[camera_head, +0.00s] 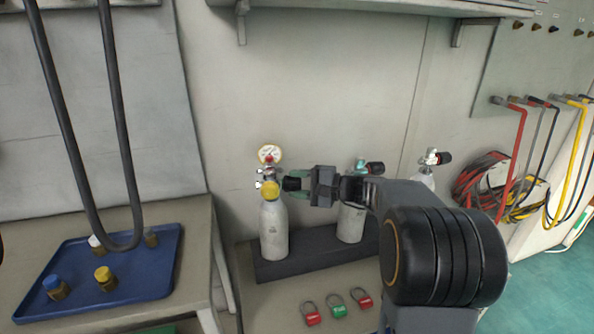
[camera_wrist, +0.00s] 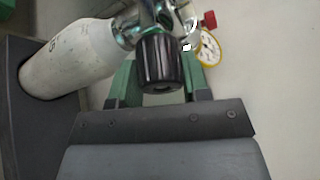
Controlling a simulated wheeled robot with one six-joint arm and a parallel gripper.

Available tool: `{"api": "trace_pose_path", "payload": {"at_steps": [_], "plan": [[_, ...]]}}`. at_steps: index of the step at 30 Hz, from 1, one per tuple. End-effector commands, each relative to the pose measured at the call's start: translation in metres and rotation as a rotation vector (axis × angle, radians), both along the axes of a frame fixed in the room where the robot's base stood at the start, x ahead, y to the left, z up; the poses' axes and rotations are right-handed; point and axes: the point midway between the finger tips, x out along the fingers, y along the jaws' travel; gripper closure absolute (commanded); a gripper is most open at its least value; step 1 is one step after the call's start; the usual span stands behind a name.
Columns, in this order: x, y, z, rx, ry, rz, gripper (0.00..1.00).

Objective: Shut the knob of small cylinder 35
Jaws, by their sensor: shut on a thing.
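The gripper (camera_head: 300,183) reaches in from the right in the head view. The cylinder (camera_wrist: 68,55) also shows in the wrist view at the left. I cannot read a number 35 on it.
Two more cylinders stand to the right, one (camera_head: 350,222) partly behind my gripper. Red and green padlocks (camera_head: 338,311) lie in front of the rack (camera_head: 310,257). A blue tray (camera_head: 140,285) with several caps is at the left. Hoses (camera_head: 490,185) hang at the right.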

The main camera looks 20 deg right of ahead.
Motion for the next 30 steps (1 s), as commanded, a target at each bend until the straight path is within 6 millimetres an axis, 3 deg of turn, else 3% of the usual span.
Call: {"api": "trace_pose_path", "payload": {"at_steps": [1, 18, 30], "plan": [[0.0003, 0.0000, 0.0097, 0.011, 0.044, -0.001, 0.81], [0.0001, 0.0003, 0.0084, 0.117, 0.544, 0.000, 0.81], [0.0000, 0.0004, 0.0044, 0.160, 0.747, 0.001, 0.81]]}}
